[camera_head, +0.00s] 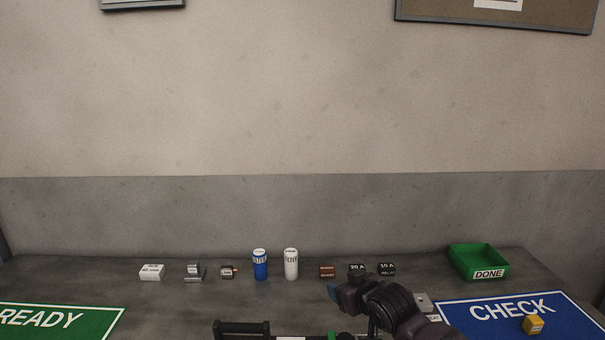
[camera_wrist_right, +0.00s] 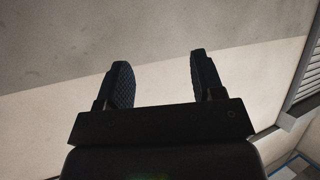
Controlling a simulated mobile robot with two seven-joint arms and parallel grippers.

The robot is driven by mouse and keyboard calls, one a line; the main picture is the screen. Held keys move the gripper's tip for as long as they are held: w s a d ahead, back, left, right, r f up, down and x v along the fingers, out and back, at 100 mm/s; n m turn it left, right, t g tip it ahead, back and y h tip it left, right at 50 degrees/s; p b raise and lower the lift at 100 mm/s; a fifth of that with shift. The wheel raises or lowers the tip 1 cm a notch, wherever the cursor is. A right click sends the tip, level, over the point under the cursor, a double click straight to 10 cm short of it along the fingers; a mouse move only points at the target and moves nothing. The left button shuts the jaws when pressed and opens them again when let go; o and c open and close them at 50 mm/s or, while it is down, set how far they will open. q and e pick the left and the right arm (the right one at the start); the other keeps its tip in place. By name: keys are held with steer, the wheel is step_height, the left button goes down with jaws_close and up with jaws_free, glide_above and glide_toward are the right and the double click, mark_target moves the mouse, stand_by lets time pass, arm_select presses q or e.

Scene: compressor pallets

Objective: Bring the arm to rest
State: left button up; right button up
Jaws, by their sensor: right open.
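My right arm comes in at the bottom right of the head view. My right gripper (camera_head: 333,291) is raised in front of the bench, near the small dark boxes in the picture. In the right wrist view its two dark ridged fingers (camera_wrist_right: 158,82) stand apart with nothing between them. My left gripper does not show in the head view.
On the bench (camera_head: 70,273) stand a white box (camera_head: 152,272), a blue can (camera_head: 260,264), a white can (camera_head: 291,264), a brown box (camera_head: 327,272) and several small parts. A green DONE tray (camera_head: 462,266) is at right. A green READY mat (camera_head: 100,318) is at left.

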steer(key=s+d+f+m+h, duration=0.1)
steer(key=s+d+f, duration=0.5)
steer(key=s, duration=0.5)
steer(key=s+d+f+m+h, duration=0.2)
steer(key=s+d+f, duration=0.3)
steer(key=s, duration=0.6)
steer(key=s+d+f+m+h, duration=0.1)
steer(key=s+d+f, duration=0.5)
steer(key=s, duration=0.6)
step_height(320, 180, down, 3)
steer(key=shift+d+r+m+h, duration=0.1)
steer(key=shift+d+m+h, duration=0.2)
steer(key=shift+h, duration=0.4)
